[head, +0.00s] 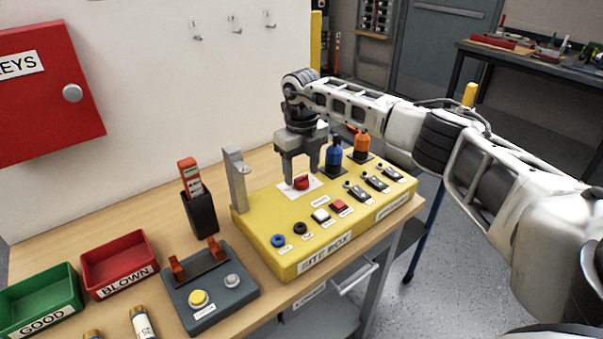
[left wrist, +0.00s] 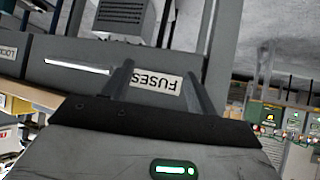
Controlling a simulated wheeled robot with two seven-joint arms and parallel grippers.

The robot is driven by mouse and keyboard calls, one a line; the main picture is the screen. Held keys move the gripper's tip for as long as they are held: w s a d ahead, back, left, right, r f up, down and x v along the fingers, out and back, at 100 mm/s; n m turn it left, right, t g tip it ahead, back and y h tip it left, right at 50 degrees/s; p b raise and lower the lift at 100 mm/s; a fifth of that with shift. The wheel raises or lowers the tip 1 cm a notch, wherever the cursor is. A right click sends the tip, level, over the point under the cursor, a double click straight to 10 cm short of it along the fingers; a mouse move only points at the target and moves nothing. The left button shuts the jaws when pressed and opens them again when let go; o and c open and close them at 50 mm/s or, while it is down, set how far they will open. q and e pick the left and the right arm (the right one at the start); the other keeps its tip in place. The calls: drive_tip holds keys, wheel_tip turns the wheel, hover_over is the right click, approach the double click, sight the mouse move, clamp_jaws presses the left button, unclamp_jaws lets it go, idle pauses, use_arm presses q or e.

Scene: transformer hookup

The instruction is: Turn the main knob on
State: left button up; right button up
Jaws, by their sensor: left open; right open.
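The main knob (head: 302,183) is a red knob on a white plate on top of the yellow site box (head: 285,249). My right gripper (head: 303,180) points down over the red knob, with its fingers on either side of it. The fingers are apart; whether they touch the knob I cannot tell. The knob's exact turn angle is hard to read. My left gripper (left wrist: 156,88) shows in the left wrist view, open and empty, in front of a grey drawer labelled FUSES (left wrist: 155,79).
Blue (head: 333,155) and orange (head: 361,145) connectors stand on the box behind the knob. Switches and buttons line its front. A grey fuse tester (head: 210,296), a red BLOWN bin (head: 118,264) and a green GOOD bin (head: 40,301) are at left.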

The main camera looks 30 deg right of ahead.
sight(302, 177)
use_arm(q)
drive_tip(key=shift+d+f+b, duration=0.2)
drive_tip(key=shift+f+b, duration=0.2)
drive_tip(key=shift+b, duration=0.4)
use_arm(e)
wheel_tip(302, 177, up, 14)
drive_tip(key=shift+r, duration=0.25)
use_arm(q)
drive_tip(key=shift+s+f, duration=0.1)
drive_tip(key=shift+s, duration=0.05)
use_arm(e)
drive_tip(key=shift+s+f, duration=0.1)
